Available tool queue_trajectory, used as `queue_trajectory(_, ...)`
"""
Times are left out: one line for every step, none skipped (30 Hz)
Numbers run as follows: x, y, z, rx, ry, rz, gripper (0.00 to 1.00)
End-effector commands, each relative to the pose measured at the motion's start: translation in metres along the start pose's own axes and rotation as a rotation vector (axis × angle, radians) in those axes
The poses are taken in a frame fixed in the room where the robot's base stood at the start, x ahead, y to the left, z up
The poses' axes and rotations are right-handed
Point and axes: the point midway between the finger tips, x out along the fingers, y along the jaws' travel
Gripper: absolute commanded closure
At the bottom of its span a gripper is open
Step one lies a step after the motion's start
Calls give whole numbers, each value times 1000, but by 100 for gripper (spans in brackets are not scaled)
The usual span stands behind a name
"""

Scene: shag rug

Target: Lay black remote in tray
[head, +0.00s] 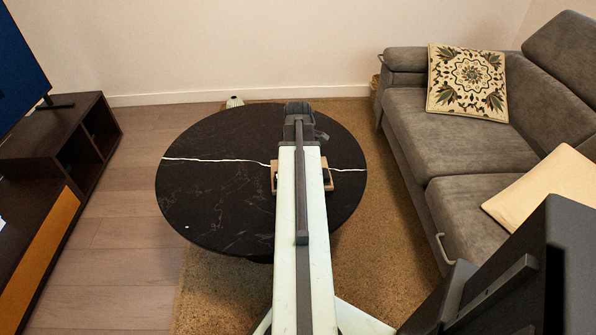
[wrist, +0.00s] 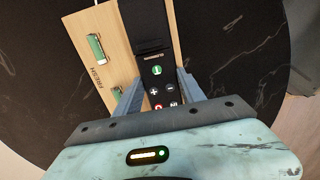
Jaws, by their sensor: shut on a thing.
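The black remote (wrist: 155,35) is between my gripper's fingers in the wrist view, its buttons facing the camera. My gripper (wrist: 159,82) is shut on it. The light wooden tray (wrist: 84,25), marked FRESH, lies under and around the remote in that view. The remote overlaps the tray in the picture; I cannot tell whether it touches the tray's floor. In the head view the tray (head: 329,181) shows only at the sides of my arm, on the round black table (head: 215,195). The remote and my gripper's fingertips are hidden there by my arm.
A grey sofa (head: 425,125) with cushions stands at the right, and a dark TV cabinet (head: 45,165) at the left. A small pale green object (head: 234,102) shows behind the table's far edge.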

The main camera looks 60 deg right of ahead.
Motion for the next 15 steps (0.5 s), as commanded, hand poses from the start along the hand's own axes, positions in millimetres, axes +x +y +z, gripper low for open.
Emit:
queue_trajectory(3,0,0,0,0,0,100)
queue_trajectory(3,0,0,0,0,0,100)
queue_trajectory(4,0,0,0,0,0,100)
queue_trajectory(5,0,0,0,0,0,100)
queue_trajectory(6,0,0,0,0,0,100)
queue_trajectory(7,0,0,0,0,0,100)
queue_trajectory(8,0,0,0,0,0,100)
queue_trajectory(8,0,0,0,0,0,100)
queue_trajectory(9,0,0,0,0,0,100)
queue_trajectory(10,0,0,0,0,0,100)
queue_trajectory(11,0,0,0,0,0,100)
queue_trajectory(12,0,0,0,0,0,100)
queue_trajectory(13,0,0,0,0,0,100)
queue_trajectory(13,0,0,0,0,0,100)
queue_trajectory(14,0,0,0,0,0,100)
